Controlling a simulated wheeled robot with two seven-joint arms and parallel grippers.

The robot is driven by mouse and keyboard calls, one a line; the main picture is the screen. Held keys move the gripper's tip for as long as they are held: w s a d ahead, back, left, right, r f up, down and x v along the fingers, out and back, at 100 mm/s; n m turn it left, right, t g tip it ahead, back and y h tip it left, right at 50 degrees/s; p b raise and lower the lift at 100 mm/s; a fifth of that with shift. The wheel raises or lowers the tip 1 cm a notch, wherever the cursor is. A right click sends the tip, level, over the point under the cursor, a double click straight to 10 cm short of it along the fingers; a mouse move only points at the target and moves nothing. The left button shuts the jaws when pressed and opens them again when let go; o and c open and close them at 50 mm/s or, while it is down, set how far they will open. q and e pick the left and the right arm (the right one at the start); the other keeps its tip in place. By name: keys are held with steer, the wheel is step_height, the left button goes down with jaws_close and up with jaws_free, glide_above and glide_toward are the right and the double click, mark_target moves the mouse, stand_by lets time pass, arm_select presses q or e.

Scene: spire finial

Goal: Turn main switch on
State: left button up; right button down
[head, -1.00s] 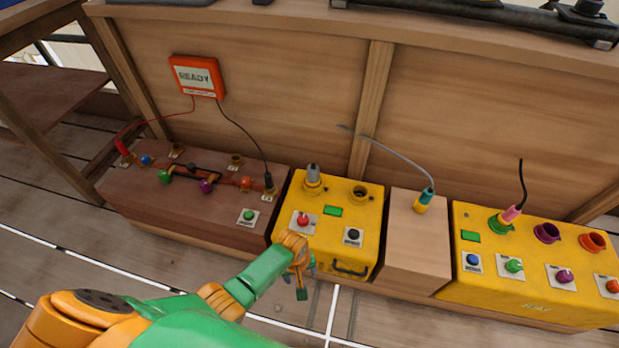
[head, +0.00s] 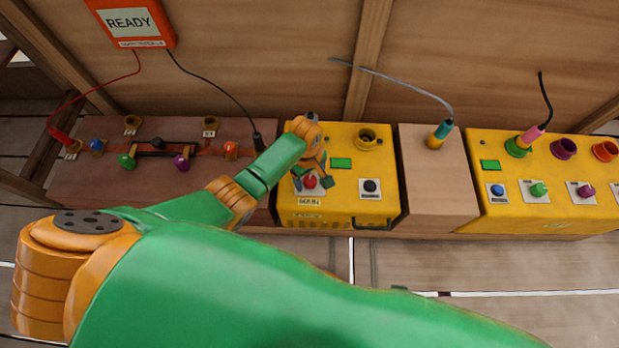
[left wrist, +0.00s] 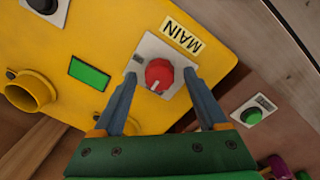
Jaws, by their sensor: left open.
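The main switch is a red round knob (head: 310,182) on a white plate on top of the yellow box (head: 345,208). In the left wrist view the red knob (left wrist: 159,75) has a white pointer line and a label reading MAIN (left wrist: 183,36) beside it. My left gripper (left wrist: 160,77) is open, with one finger on each side of the knob; small gaps seem to show between fingers and knob. In the head view my left gripper (head: 312,184) is over the knob and partly covers the box. My right gripper is out of view.
The yellow box also carries a green panel (head: 341,163), a black knob (head: 371,186) and a yellow socket (head: 367,138). A READY sign (head: 133,22) hangs on the wall. A brown box (head: 90,180) with wires stands left, a plain wooden block (head: 440,190) right.

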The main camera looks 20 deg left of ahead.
arm_select(q)
jaws_close()
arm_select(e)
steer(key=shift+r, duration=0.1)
